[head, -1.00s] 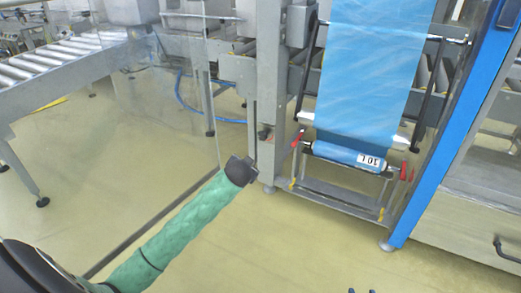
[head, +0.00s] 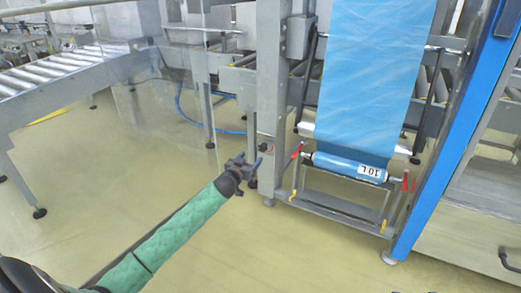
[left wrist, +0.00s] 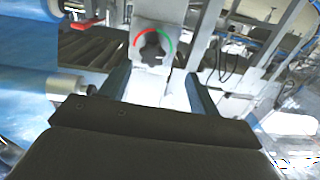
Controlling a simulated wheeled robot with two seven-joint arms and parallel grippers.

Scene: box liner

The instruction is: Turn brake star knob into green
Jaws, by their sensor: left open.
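The brake star knob (left wrist: 152,48) is dark and star-shaped, on a pale plate in the upper middle of the left wrist view. A red arc lies around its left side and a green arc around its right side. I cannot tell which colour it is set to. My left gripper (left wrist: 158,85) is open and empty, its two fingers below and either side of the knob, apart from it. In the head view my left gripper (head: 248,163) is beside the grey post, near a small reddish-dark part at the knob's place. My right gripper is out of view.
A blue film roll (head: 347,168) marked 10 L hangs on a frame with red levers (head: 297,150), right of the grey post (head: 269,90). A roller conveyor (head: 60,68) stands at the left. A blue post (head: 455,130) stands at the right. The floor in front is clear.

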